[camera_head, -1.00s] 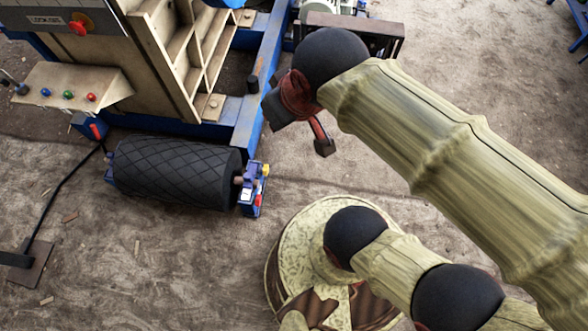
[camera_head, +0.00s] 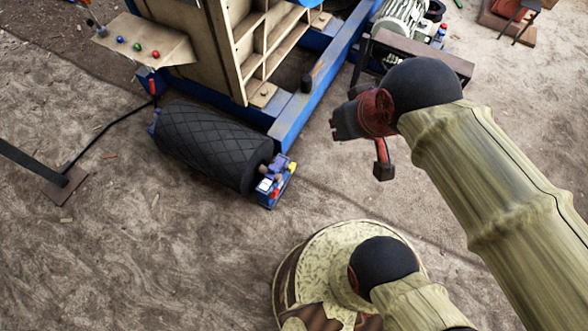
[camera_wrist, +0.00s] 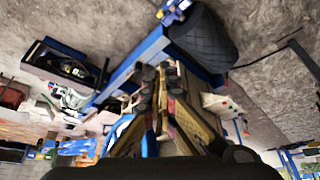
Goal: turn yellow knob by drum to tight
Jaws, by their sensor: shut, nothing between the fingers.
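The black drum (camera_head: 213,146), with a diamond-patterned surface, lies beside the machine's blue frame in the head view. A small blue bracket (camera_head: 270,190) holds its right end, with a small yellow knob (camera_head: 291,168) on it, near red and white parts. The knob is tiny here and its setting cannot be read. My gripper (camera_head: 336,122) is shut and empty, in the air up and to the right of the bracket, apart from it.
The blue machine frame (camera_head: 310,97) runs diagonally behind the drum. A panel (camera_head: 140,42) with coloured buttons stands at upper left. A motor (camera_head: 402,18) stands behind my gripper. A black post on a base plate (camera_head: 64,186) stands at left. Ground in front of the drum is clear.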

